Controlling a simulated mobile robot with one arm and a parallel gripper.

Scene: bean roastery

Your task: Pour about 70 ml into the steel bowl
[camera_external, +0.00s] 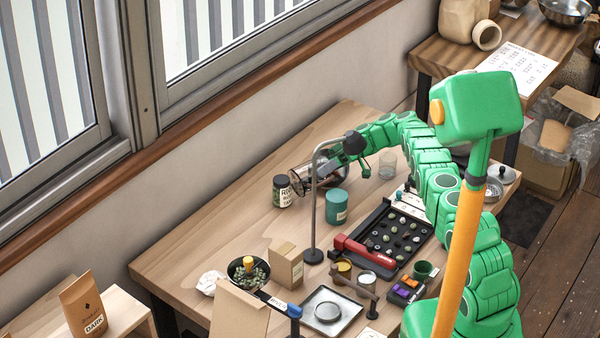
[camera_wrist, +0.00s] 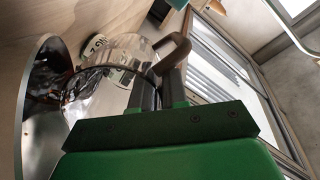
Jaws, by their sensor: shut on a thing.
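My gripper (camera_wrist: 160,88) is shut on the brown handle (camera_wrist: 180,52) of a clear glass jug (camera_wrist: 130,45). The jug is tipped over on its side, its rim toward the steel bowl (camera_wrist: 32,120) at the left of the wrist view. The bowl's inside shows dark patches; I cannot tell liquid from reflection. No stream is clear between them. In the external view the jug (camera_external: 301,180) lies slanted behind the lamp, and my gripper (camera_external: 349,158) is partly hidden by the lamp head.
A grey lamp (camera_external: 314,215) stands close in front of the jug. A dark labelled jar (camera_external: 283,191) is at its left, a teal canister (camera_external: 337,207) in front, a clear glass (camera_external: 387,165) at the right. A black tray (camera_external: 390,238) with several small items lies nearer.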

